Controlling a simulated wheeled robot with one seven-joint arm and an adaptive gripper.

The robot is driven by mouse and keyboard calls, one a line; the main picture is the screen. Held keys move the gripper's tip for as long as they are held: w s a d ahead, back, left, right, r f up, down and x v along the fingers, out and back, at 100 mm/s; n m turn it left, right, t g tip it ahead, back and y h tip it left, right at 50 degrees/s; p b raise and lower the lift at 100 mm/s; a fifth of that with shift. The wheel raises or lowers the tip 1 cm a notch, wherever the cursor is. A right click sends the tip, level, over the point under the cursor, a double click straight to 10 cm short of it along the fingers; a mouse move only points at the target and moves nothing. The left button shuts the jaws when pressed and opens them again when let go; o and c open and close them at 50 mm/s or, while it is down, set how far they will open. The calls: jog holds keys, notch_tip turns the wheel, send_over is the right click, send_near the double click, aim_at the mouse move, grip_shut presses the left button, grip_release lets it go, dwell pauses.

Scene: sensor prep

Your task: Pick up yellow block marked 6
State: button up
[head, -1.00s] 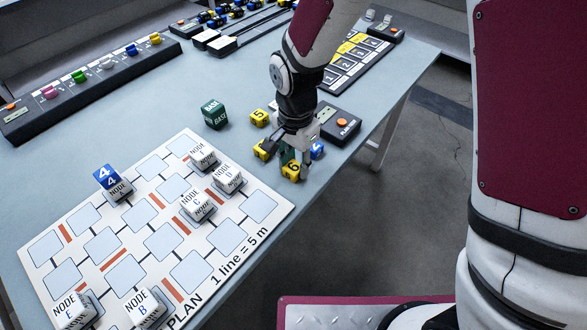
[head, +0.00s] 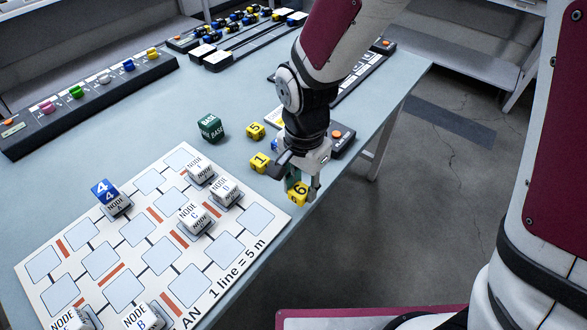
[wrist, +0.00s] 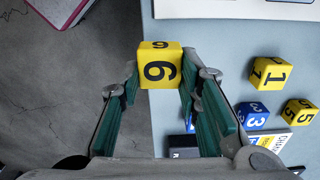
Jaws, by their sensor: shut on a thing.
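The yellow block marked 6 (head: 297,194) is between the fingers of my gripper (head: 301,183), near the table's edge to the right of the plan board. In the wrist view the yellow block (wrist: 160,68) sits upright between the green-padded fingertips of my gripper (wrist: 160,82), which are shut on it from both sides. Its 6 faces the camera. Part of the block's back is hidden by the fingers in the head view.
Yellow blocks marked 1 (head: 259,162) and 5 (head: 255,131) and a green BASE block (head: 211,127) stand on the table. A blue block marked 3 (wrist: 253,115) is close by. The plan board (head: 205,262) holds several white node blocks and a blue 4 block.

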jog(key=s+d+r+p, duration=0.1)
jog(key=s+d+p, duration=0.2)
jog(key=s, duration=0.6)
jog(key=p, duration=0.2)
jog(key=shift+d+p, duration=0.25)
jog(key=shift+p, duration=0.15)
